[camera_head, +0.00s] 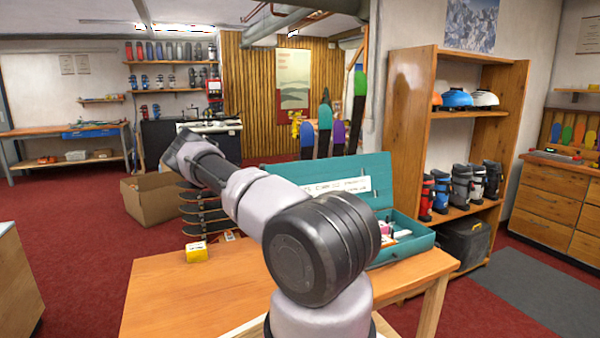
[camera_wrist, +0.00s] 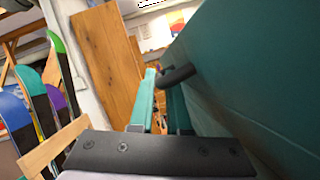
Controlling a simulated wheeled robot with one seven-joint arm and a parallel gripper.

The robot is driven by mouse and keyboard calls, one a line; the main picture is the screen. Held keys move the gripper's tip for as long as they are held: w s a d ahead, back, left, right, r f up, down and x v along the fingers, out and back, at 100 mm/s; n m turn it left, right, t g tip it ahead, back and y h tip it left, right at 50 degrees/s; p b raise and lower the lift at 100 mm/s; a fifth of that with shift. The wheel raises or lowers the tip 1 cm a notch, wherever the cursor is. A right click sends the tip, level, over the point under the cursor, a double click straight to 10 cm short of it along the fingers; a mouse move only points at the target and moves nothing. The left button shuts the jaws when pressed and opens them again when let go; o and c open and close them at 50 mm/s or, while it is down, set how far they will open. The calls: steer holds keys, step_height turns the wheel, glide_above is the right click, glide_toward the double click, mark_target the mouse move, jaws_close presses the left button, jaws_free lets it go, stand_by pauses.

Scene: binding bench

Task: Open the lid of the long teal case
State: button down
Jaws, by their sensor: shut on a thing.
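The long teal case (camera_head: 417,243) sits open on the wooden table, with small items inside. Its teal lid (camera_head: 378,168) stands raised at the back, and its inside with a white label faces the head camera. My arm covers much of the case's left part. In the wrist view the lid (camera_wrist: 245,75) fills the right side as a large teal surface. My gripper (camera_wrist: 165,92) is beside it, shut on what looks like the lid's dark handle (camera_wrist: 177,76). The exact contact is hard to see. In the head view my gripper cannot be made out.
A small yellow box (camera_head: 197,252) stands on the wooden table (camera_head: 160,300), left of my arm. A shelf unit (camera_head: 410,130) with boots and helmets stands behind right. A cardboard box (camera_head: 147,203) and skateboards are on the floor behind left. The table's front left is clear.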

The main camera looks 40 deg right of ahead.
steer(key=c, duration=1.2)
jaws_free()
steer(key=shift+o, duration=0.2)
steer(key=shift+a, duration=0.1)
steer(key=v, duration=1)
steer(key=shift+w+a+f, duration=0.15)
steer(key=shift+a+f, duration=0.1)
steer(key=v, duration=1.2)
steer(key=shift+s+a+f, duration=0.25)
steer(key=shift+a+f, duration=0.05)
